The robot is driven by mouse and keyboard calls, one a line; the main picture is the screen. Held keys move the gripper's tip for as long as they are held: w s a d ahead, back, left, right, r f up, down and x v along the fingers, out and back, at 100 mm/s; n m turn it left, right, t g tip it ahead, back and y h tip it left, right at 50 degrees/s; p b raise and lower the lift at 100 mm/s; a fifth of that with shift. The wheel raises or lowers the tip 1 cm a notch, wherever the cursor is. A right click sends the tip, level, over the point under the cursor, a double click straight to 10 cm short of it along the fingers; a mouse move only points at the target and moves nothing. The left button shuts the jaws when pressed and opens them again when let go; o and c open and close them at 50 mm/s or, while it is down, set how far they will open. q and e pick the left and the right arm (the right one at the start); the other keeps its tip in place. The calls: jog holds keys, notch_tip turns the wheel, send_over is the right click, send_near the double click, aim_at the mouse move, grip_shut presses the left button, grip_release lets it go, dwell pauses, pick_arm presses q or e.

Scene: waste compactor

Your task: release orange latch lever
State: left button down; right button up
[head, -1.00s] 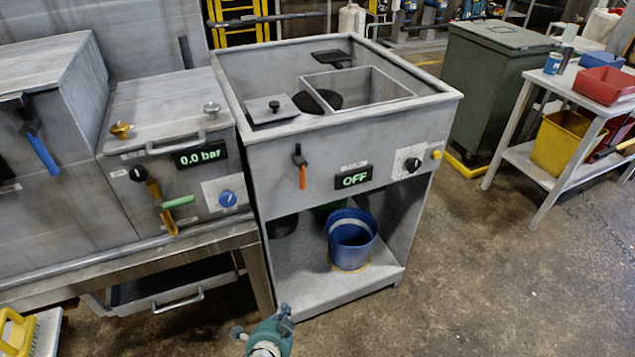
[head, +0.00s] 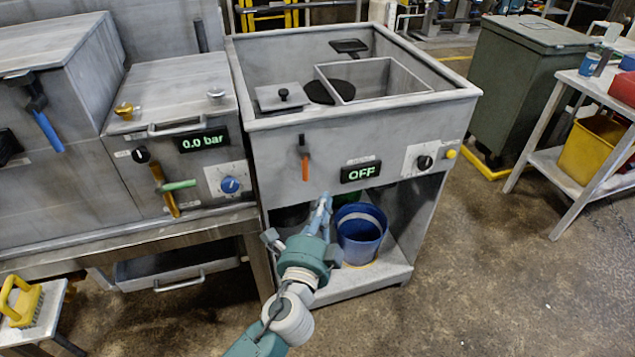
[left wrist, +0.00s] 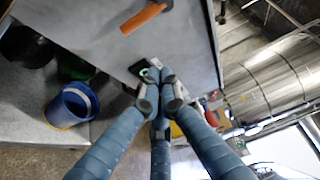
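The orange latch lever (head: 305,168) hangs downward from a dark pivot on the front panel of the grey steel compactor (head: 262,170). In the left wrist view the orange lever (left wrist: 144,18) shows at the top, above the fingertips and apart from them. My left gripper (head: 323,203) is in front of the compactor, below and slightly right of the lever. Its blue-grey fingers come together at their tips, and nothing shows between them; the left wrist view also shows the gripper (left wrist: 161,88). My right gripper is not in view.
Right of the lever are a display (head: 361,172) reading OFF, a black knob (head: 425,162) and a yellow button (head: 451,154). A blue bucket (head: 361,240) stands on the shelf below. A neighbouring unit at left shows 0.0 bar (head: 204,141).

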aim_at(304, 164)
pick_arm(q)
jog(key=w+a+p, duration=0.1)
jog(key=w+p, duration=0.1)
jog(key=w, duration=0.7)
jog(key=shift+a, duration=0.4)
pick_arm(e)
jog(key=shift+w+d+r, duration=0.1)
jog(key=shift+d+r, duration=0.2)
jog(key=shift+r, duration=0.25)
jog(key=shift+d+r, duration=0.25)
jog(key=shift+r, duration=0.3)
pick_arm(q)
jog(key=shift+w, duration=0.1)
